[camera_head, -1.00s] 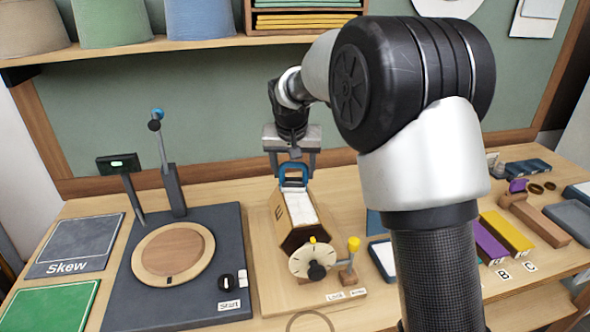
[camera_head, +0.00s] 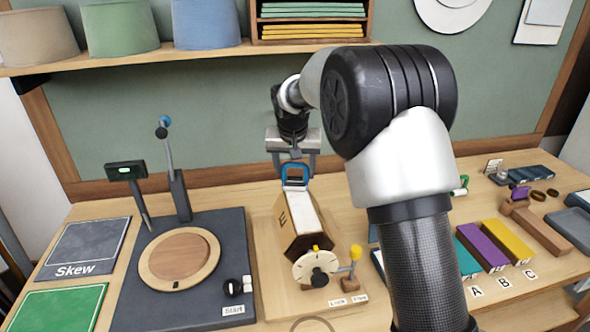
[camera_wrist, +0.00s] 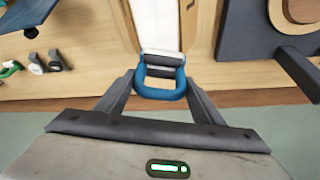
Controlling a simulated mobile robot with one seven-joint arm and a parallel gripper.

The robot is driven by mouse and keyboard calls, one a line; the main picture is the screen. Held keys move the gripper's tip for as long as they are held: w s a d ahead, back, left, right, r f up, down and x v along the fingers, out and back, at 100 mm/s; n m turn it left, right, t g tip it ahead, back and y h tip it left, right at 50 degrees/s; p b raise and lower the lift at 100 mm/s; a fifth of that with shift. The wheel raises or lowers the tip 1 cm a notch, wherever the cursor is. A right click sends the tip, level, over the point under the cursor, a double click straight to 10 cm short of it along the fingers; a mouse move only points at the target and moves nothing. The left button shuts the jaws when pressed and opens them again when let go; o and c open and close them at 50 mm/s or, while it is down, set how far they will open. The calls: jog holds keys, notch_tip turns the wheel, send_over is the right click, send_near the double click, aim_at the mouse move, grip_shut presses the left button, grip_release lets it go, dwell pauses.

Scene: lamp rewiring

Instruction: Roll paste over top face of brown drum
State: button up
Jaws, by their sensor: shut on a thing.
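The brown drum (camera_head: 297,243) is a many-sided wooden block marked E, lying on a wooden base behind a dial. Its top face (camera_head: 302,213) is largely white; I cannot tell how much of that is paste. My gripper (camera_head: 294,170) points down at the drum's far end, shut on the blue handle (camera_head: 295,183) of a roller. In the wrist view my gripper (camera_wrist: 160,82) has a finger on each side of the blue handle (camera_wrist: 160,94).
A white dial (camera_head: 313,268) and a yellow-knobbed crank (camera_head: 355,252) stand at the drum's near end. A dark turntable unit (camera_head: 222,298) is to the left. Coloured blocks, including a purple one (camera_head: 480,247), lie to the right. My arm hides part of the table.

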jog(key=shift+r+p, duration=1.7)
jog(key=shift+r, duration=1.15)
jog(key=shift+r, duration=0.1)
jog(key=shift+r+p, duration=1.1)
jog(key=shift+r, duration=0.35)
jog(key=shift+f, duration=0.15)
